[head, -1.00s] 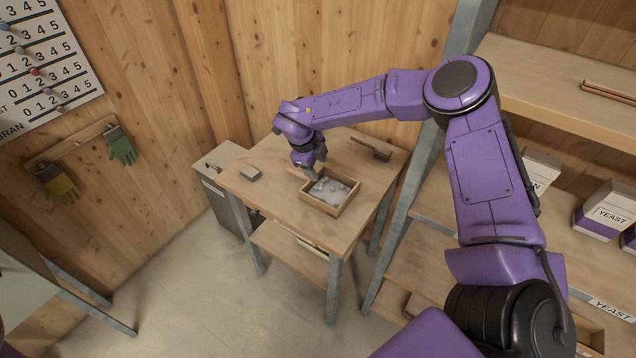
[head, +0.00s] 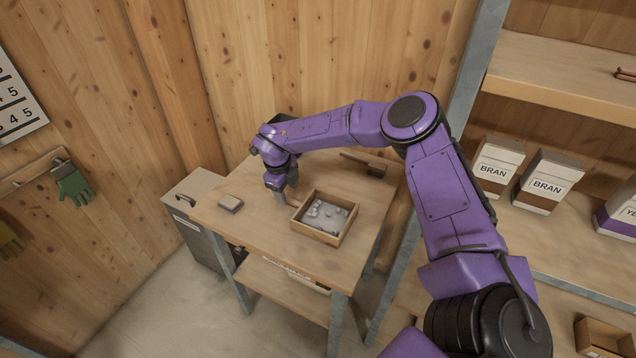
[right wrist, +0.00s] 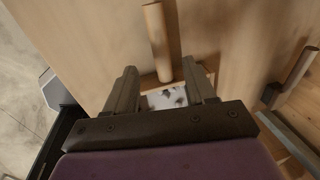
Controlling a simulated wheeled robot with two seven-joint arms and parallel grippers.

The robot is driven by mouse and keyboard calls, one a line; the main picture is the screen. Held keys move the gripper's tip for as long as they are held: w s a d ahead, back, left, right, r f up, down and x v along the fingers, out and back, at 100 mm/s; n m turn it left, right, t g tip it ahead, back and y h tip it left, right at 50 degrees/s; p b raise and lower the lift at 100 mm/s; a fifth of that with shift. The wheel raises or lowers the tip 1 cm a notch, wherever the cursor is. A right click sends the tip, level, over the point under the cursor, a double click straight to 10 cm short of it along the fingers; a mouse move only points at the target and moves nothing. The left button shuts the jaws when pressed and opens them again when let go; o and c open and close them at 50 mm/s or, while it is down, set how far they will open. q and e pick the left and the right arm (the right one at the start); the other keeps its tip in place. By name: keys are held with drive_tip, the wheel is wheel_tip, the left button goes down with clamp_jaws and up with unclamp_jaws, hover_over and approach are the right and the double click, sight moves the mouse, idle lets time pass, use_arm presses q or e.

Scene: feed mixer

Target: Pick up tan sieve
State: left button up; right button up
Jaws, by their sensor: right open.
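The tan sieve (head: 347,232) is a square wooden frame with grey-white lumps inside, lying on the small wooden table. Its short round handle points up-left in the head view, and part of it is hidden by my gripper. In the right wrist view the handle (right wrist: 157,42) runs up from the frame, between my fingers. My right gripper (head: 280,197) points down at the handle side of the sieve. It is open and empty, with its two fingers (right wrist: 161,88) apart on either side of the handle's line. I cannot tell its exact height above the handle. My left gripper is not in view.
On the table (head: 262,225) lie a small grey block (head: 230,203) at left and a brush-like tool (head: 365,163) at the back right. A grey bin (head: 190,225) stands left of the table. Shelves with bran packets (head: 497,165) are at right, beyond a metal post (head: 475,75).

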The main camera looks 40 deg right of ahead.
sight(292, 200)
drive_tip(key=shift+s+d+f+p, duration=0.15)
drive_tip(key=shift+d+f+p, duration=0.1)
drive_tip(key=shift+f+p, duration=0.3)
drive_tip(key=shift+s+d+f+p, duration=0.15)
drive_tip(key=shift+d+f+p, duration=0.1)
drive_tip(key=shift+f+p, duration=0.25)
drive_tip(key=f, duration=0.2)
drive_tip(key=shift+w+d+f, duration=0.1)
drive_tip(key=shift+d+f, duration=0.15)
drive_tip(key=shift+f, duration=0.05)
drive_tip(key=shift+w+f, duration=0.1)
drive_tip(key=shift+f, duration=0.05)
clamp_jaws()
